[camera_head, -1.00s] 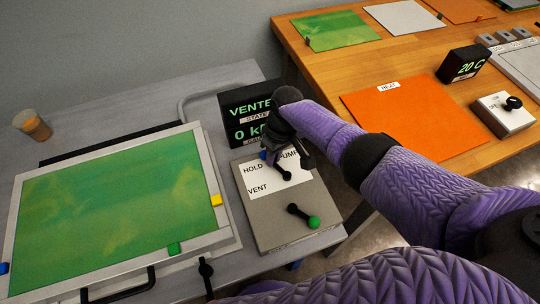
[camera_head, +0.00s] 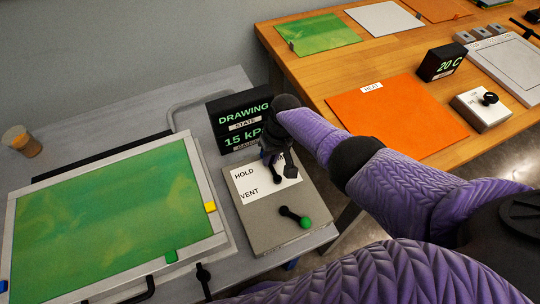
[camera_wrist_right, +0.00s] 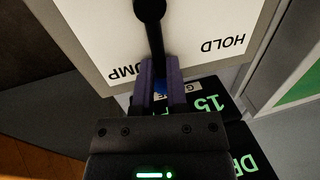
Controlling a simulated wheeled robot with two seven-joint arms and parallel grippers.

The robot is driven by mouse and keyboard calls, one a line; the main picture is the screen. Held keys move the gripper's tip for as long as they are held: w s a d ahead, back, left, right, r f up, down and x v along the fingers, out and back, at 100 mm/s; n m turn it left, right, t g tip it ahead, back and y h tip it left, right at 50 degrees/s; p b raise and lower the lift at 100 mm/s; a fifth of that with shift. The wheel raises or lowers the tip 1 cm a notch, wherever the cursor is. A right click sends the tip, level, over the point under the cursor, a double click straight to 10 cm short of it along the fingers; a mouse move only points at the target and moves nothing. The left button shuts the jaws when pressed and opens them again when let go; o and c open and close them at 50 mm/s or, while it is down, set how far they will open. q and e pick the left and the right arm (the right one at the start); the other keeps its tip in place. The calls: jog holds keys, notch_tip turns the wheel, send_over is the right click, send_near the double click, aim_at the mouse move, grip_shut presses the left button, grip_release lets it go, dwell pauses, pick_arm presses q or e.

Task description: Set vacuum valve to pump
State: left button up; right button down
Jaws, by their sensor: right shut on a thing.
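The valve box (camera_head: 262,235) is grey with a white label (camera_head: 251,203) reading HOLD, VENT and a partly hidden PUMP. My right gripper (camera_head: 271,157) is at the label's top end. In the right wrist view, the gripper (camera_wrist_right: 160,88) is shut on the black valve lever (camera_wrist_right: 153,40), around its blue tip. The lever points close beside the PUMP word, with HOLD off to the right in that view. The display (camera_head: 241,121) behind the box reads DRAWING and 15 kPa. My left gripper is not in view.
A green-tipped black lever (camera_head: 296,216) sits on the box's near end. A framed green panel (camera_head: 105,225) lies to the left, a small cup (camera_head: 22,141) behind it. A wooden table (camera_head: 345,80) at the right holds an orange mat (camera_head: 397,118) and a 20 C display (camera_head: 442,61).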

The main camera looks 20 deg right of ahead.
jog(key=c, duration=0.6)
grip_release()
jog(key=shift+c, duration=0.2)
notch_tip(320, 180, up, 10)
jog(key=d+p, duration=0.2)
jog(key=p, duration=0.4)
jog(key=shift+f, duration=0.1)
